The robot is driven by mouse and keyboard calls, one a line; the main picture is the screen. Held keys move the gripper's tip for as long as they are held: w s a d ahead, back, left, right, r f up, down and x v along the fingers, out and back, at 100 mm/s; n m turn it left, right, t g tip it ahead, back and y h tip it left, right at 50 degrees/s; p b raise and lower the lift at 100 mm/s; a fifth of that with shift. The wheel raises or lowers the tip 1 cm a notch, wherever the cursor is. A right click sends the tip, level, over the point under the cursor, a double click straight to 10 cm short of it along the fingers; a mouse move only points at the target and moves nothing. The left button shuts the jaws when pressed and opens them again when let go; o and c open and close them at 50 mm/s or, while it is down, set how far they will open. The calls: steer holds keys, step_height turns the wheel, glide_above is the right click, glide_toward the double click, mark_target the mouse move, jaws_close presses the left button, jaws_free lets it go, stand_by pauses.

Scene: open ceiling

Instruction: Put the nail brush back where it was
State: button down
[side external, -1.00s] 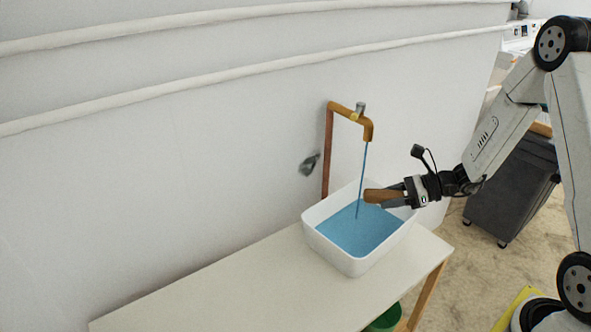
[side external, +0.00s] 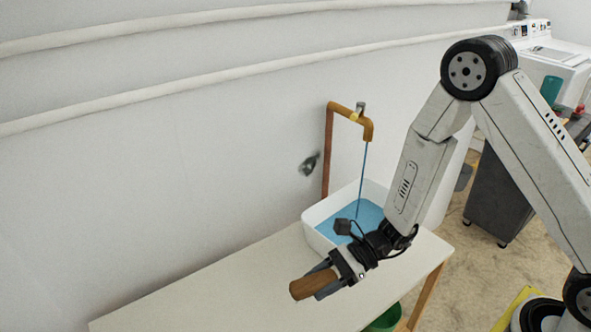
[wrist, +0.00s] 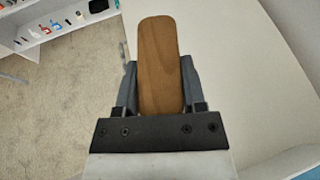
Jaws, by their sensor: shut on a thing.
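The nail brush (side external: 308,285) shows as a brown wooden block with a rounded end. My gripper (side external: 325,277) is shut on it, with a dark finger on either side. In the side view the brush is in front of the basin and appears over the white table (side external: 200,300); its height above the top is hard to tell. In the wrist view the brush (wrist: 159,65) points away from my gripper (wrist: 159,85), its flat wooden face toward the camera. Its bristles are hidden.
A white basin (side external: 318,214) of blue water stands at the table's right end under a copper tap (side external: 350,113) with a running stream. The table's left part is clear. A green bucket (side external: 385,320) is below. The wrist view shows a shelf of small items (wrist: 55,25).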

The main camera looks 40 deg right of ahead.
steer(key=s+a+f+n+g, duration=0.2)
steer(key=s+a, duration=0.4)
steer(key=a, duration=0.1)
steer(key=shift+s+a+g, duration=0.35)
steer(key=shift+g, duration=0.05)
steer(key=shift+w, duration=0.1)
steer(key=w+a+f, duration=0.2)
steer(key=w, duration=0.1)
steer(key=w+a+f, duration=0.2)
steer(key=w+f, duration=0.1)
steer(key=w+a+f, duration=0.2)
steer(key=w+f, duration=0.1)
steer(key=w, duration=0.1)
steer(key=shift+w+a+f, duration=0.1)
steer(key=shift+a, duration=0.3)
steer(key=shift+w+a+f, duration=0.3)
steer(key=shift+w+f, duration=0.2)
steer(key=shift+f, duration=0.1)
steer(key=shift+w+a+f, duration=0.15)
steer(key=shift+w+f, duration=0.05)
steer(key=shift+f, duration=1.65)
